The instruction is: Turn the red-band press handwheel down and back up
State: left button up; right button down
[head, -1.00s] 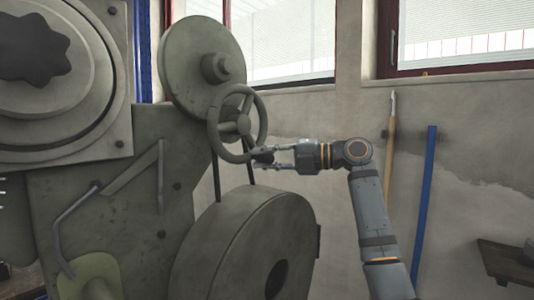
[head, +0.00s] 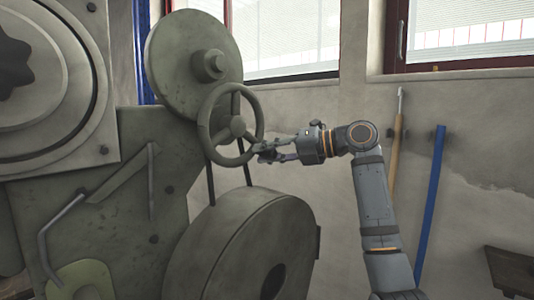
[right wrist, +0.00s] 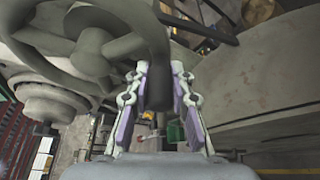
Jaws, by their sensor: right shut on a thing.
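The grey-green press handwheel (head: 237,127) has a round rim, a hub and spokes, and stands in front of a larger round disc. No red band shows on it. My right gripper (head: 262,151) is shut on the lower right of the handwheel rim. In the right wrist view, the handwheel (right wrist: 95,43) fills the upper left, and a dark part of it passes between the two fingers of my right gripper (right wrist: 158,78). I cannot tell whether that part is the bare rim or a grip on it. My left gripper is out of view.
The press body (head: 110,190) fills the left. A large flywheel (head: 290,215) sits just below the handwheel. A blue bar (head: 432,200) and a wooden-handled tool (head: 397,150) lean on the wall behind my right arm. A dark bench (head: 512,272) is at lower right.

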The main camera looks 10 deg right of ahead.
jog(key=c, duration=1.2)
grip_release()
jog(key=shift+o, duration=0.2)
jog(key=shift+d, duration=0.15)
jog(key=v, duration=1.2)
